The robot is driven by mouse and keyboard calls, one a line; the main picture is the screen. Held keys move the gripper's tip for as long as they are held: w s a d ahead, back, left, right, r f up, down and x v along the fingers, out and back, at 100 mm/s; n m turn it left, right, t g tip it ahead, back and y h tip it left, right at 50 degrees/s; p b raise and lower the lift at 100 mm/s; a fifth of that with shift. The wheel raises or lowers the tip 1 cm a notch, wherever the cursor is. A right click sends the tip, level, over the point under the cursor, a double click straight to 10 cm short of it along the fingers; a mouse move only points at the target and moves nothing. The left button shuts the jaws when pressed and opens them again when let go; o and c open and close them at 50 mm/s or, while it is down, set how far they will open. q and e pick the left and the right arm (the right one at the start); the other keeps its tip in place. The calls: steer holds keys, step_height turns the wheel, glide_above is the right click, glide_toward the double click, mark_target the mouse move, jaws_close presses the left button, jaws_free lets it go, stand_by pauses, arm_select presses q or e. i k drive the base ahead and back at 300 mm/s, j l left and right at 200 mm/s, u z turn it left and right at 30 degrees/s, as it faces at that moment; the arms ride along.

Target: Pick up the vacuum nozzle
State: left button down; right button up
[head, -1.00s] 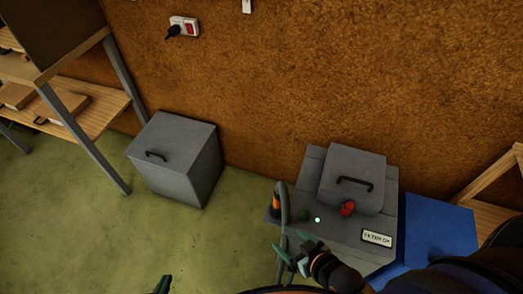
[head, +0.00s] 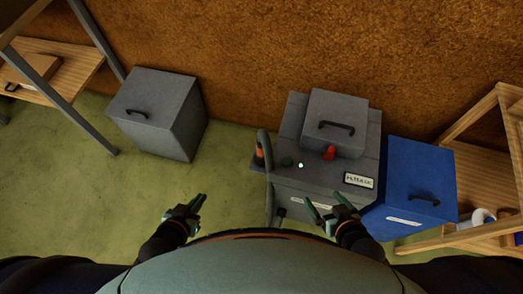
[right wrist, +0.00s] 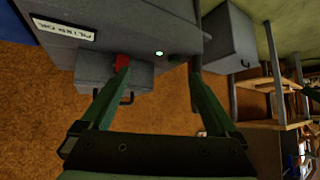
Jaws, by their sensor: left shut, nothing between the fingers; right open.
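The vacuum nozzle appears to be the dark piece with an orange band (head: 260,150) at the left side of a grey filter unit (head: 316,184). A grey hose (head: 270,198) loops up beside it and hangs down the unit's left front. My right gripper (head: 322,204) is open and empty, in front of the unit and right of the hose, apart from the nozzle. In the right wrist view its spread fingers (right wrist: 158,66) point toward the unit; I cannot make out the nozzle there. My left gripper (head: 196,204) is shut and empty over the floor, left of the hose.
The unit carries a red knob (head: 329,152), a green button (head: 287,162) and a label (head: 359,180). A blue box (head: 415,180) stands against its right. A grey lidded bin (head: 160,115) stands to the left. Wooden shelves flank both sides. Green floor is clear between bin and unit.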

mark_target(259, 159)
steer(key=j+z, duration=0.3)
steer(key=j, duration=0.35)
steer(key=j+z, duration=0.25)
steer(key=j, duration=0.35)
steer(key=i, duration=0.45)
